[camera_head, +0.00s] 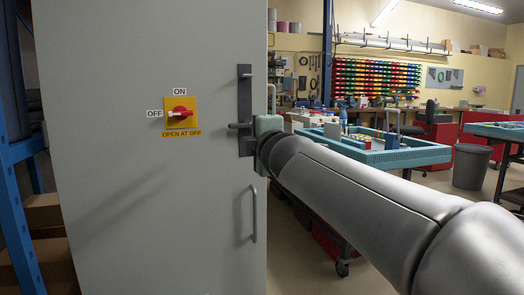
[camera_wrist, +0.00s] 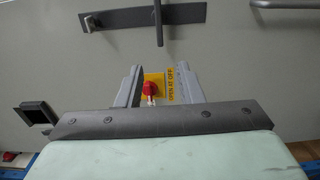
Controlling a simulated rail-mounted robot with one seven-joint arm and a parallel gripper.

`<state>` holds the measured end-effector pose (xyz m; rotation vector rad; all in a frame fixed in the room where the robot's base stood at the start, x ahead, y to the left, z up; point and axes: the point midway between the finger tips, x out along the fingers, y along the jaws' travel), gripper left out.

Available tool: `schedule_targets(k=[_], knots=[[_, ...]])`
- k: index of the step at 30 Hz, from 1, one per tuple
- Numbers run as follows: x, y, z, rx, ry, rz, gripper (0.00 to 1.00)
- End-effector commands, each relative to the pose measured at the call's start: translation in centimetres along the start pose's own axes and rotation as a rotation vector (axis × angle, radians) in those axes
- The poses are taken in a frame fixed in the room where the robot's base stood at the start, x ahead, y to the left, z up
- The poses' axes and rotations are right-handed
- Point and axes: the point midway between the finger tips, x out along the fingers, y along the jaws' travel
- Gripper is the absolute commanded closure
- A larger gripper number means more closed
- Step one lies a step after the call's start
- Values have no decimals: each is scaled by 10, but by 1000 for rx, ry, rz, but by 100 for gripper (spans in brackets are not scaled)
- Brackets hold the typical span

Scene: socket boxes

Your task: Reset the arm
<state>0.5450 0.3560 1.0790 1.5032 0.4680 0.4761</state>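My gripper (camera_wrist: 158,72) is open in the wrist view. Its two grey fingers are apart, with nothing held between them. A red rotary switch (camera_wrist: 151,89) on a yellow plate shows through the gap, beyond the fingers. In the head view, my gripper's pale green body (camera_head: 267,126) is by the right edge of the grey cabinet door (camera_head: 150,235), beside the dark latch (camera_head: 245,90). Its fingers cannot be made out there. The red switch (camera_head: 180,113) is left of the latch, its white-tipped handle pointing left to OFF. Whether my gripper touches the door is unclear.
A grey bar handle (camera_head: 254,215) is low on the door. A blue rack (camera_head: 22,190) with boxes stands at left. Behind my arm are a teal-edged workbench (camera_head: 405,155), a red cabinet and a dark bin (camera_head: 471,168). Some floor shows at the lower right.

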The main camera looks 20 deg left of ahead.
Motion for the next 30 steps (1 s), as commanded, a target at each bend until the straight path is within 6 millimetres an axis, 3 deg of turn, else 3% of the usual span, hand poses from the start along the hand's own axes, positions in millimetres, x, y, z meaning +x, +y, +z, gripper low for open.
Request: schedule_targets(k=[12, 14, 17, 20, 24, 27, 30], knots=[[-5, 1, 2, 4, -4, -5, 66], [-7, 1, 10, 27, -20, -24, 66], [-17, -2, 44, 132, -92, -103, 66], [-44, -16, 92, 320, -223, -238, 66], [-112, -48, 150, 645, -473, -442, 66], [-172, -70, 172, 871, -669, -566, 66], [-240, -85, 177, 1091, -883, -672, 66]])
